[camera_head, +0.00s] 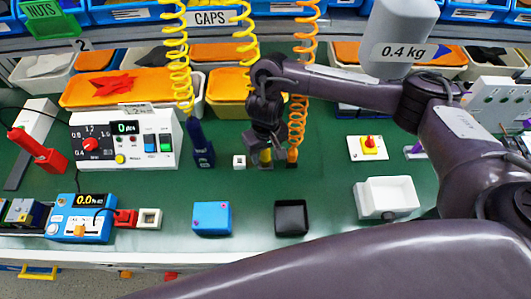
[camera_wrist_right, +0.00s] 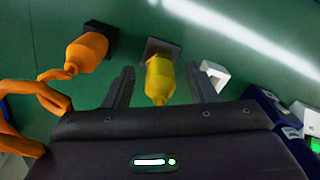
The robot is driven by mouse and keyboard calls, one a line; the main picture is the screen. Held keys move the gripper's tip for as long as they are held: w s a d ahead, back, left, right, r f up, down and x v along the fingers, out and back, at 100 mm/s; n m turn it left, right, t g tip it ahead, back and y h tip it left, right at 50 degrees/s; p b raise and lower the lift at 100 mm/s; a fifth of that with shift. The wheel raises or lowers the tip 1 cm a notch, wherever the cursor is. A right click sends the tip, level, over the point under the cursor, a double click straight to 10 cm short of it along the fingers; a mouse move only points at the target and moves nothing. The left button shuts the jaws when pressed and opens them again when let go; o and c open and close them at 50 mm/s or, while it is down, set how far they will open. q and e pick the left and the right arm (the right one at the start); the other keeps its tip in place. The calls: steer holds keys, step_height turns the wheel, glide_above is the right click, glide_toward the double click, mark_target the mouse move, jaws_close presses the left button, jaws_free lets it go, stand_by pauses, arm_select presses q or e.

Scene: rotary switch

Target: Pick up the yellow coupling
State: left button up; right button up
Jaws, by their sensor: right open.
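The yellow coupling (camera_wrist_right: 159,80) stands on a grey square base in the right wrist view, between the two fingers of my right gripper (camera_wrist_right: 160,88). The fingers are apart, with a gap on each side of the coupling. In the head view the yellow coupling (camera_head: 266,156) shows only partly below my right gripper (camera_head: 264,147), which hides its upper part. My left gripper is not in view.
An orange coupling (camera_wrist_right: 86,52) on a dark base stands close by on the left in the wrist view. A small white square piece (camera_wrist_right: 214,76) is on the right. A blue coupling (camera_head: 202,148) stands left of the gripper in the head view. A black tray (camera_head: 291,232) lies nearer.

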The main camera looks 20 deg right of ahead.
steer(key=c, duration=1.1)
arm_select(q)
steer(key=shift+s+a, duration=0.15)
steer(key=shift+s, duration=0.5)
arm_select(e)
steer(key=shift+r, duration=0.1)
